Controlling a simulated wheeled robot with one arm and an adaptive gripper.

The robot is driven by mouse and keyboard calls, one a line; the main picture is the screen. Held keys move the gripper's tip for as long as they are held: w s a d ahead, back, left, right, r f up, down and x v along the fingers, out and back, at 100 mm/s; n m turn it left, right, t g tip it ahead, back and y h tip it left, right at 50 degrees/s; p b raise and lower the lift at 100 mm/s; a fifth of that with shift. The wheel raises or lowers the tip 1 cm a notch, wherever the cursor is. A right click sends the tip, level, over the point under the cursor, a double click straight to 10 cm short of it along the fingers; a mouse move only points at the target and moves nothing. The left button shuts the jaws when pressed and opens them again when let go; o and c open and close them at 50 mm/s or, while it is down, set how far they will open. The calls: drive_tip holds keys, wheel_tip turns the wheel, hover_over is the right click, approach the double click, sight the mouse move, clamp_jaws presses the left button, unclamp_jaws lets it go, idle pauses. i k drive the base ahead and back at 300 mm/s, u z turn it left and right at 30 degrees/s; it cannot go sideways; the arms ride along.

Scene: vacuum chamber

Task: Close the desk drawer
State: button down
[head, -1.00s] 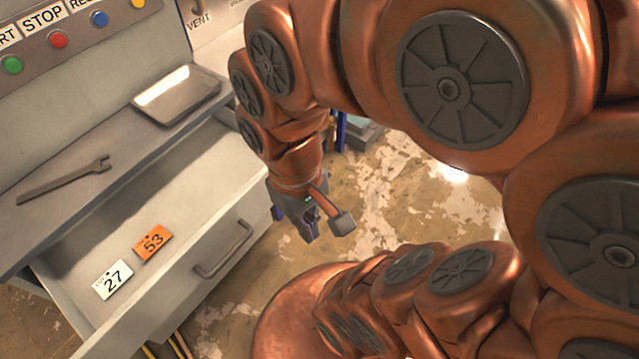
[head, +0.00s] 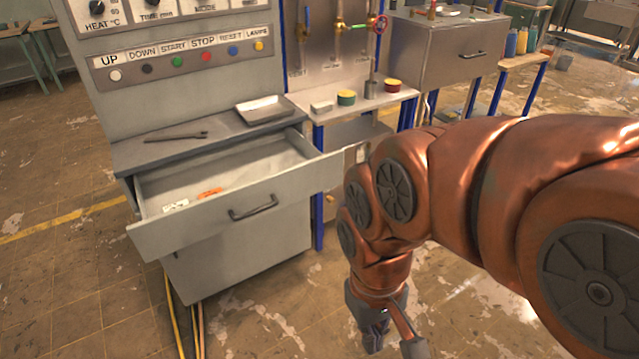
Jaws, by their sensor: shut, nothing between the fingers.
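The desk drawer (head: 290,206) is pulled well out of the grey desk (head: 240,262), below its worktop. A dark bar handle (head: 253,207) sits on its front panel. Inside lie a white tag (head: 176,206) and an orange tag (head: 209,192). My gripper (head: 374,343) hangs low at the bottom of the head view, to the right of the drawer and apart from it. Its fingers are shut and hold nothing.
A wrench (head: 176,136) and a metal tray (head: 265,110) lie on the worktop (head: 205,133). A side bench (head: 362,103) with small tins stands right of the desk. Yellow cables (head: 178,325) run down at the desk's lower left. Floor before the drawer is clear.

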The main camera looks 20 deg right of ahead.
sight(258, 176)
drive_tip(key=u, duration=0.35)
drive_tip(key=i, duration=1)
drive_tip(key=u, duration=0.05)
